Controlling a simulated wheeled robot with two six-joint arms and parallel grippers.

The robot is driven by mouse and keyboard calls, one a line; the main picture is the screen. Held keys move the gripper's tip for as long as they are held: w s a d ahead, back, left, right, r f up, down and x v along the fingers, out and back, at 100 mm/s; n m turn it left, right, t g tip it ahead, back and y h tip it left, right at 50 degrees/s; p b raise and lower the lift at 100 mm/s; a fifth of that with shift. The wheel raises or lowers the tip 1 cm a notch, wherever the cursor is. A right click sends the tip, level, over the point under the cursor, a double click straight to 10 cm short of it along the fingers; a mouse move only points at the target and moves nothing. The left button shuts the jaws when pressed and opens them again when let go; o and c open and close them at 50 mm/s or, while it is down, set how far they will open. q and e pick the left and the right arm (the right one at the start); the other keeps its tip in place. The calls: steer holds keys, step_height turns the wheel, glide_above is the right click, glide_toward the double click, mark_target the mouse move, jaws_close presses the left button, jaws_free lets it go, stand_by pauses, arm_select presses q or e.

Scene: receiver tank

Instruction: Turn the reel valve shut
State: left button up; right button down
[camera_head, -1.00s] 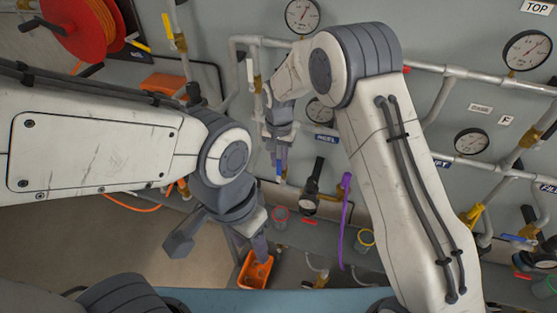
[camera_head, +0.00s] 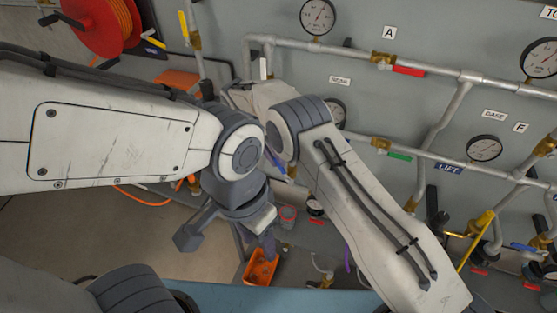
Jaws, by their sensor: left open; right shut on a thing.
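The red hose reel (camera_head: 103,25) is at the top left in the head view. A valve with a yellow lever (camera_head: 184,26) and brass body sits on the upright pipe to its right; I cannot confirm from a label that it is the reel valve. My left gripper (camera_head: 228,238) is open and empty, pointing down at lower centre, one finger near an orange bin. My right arm reaches up and left, to the right of that pipe. Its wrist is behind my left wrist, which hides the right jaws and whatever is between them.
The panel holds pipes, gauges (camera_head: 317,16) and several levers. The orange bin (camera_head: 261,268) stands below my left gripper. My two wrists overlap closely in the picture. An orange hose (camera_head: 140,201) lies at the left. Floor at the lower left looks clear.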

arm_select(q)
steer(key=shift+f, duration=0.1)
arm_select(e)
steer(key=shift+a, duration=0.1)
steer(key=c, duration=0.8)
jaws_free()
steer(key=shift+r, duration=0.15)
